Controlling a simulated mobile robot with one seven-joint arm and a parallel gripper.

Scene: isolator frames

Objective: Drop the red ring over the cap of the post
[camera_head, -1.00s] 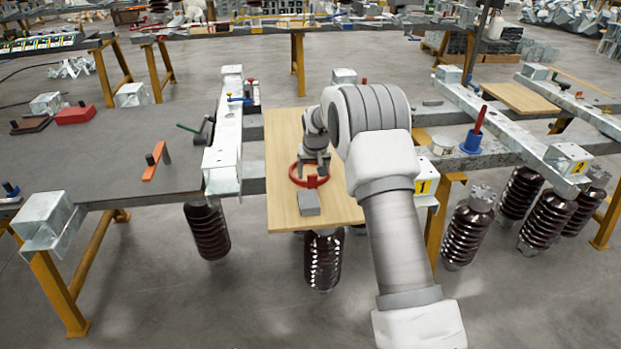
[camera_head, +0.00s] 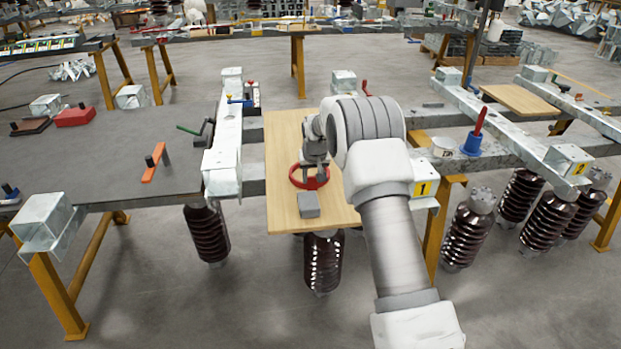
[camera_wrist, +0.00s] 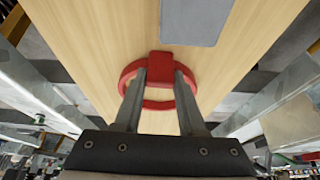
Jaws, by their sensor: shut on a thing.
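The red ring (camera_head: 296,182) is at a light wooden board (camera_head: 285,150), and a red block-like tab on it shows in the wrist view (camera_wrist: 160,62). My gripper (camera_head: 314,172) is over the ring, its fingers pointing down. In the wrist view my gripper (camera_wrist: 160,76) has its two fingers on either side of the tab, shut on the ring. I cannot tell whether the ring touches the board or is just above it. I cannot pick out the post's cap with certainty; several ribbed brown posts with grey tops (camera_head: 482,198) stand at the right.
A grey block (camera_head: 308,205) lies on the board close in front of the ring; it shows in the wrist view (camera_wrist: 190,20). A steel beam (camera_head: 225,150) runs left of the board. A blue holder with a red handle (camera_head: 472,142) stands to the right.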

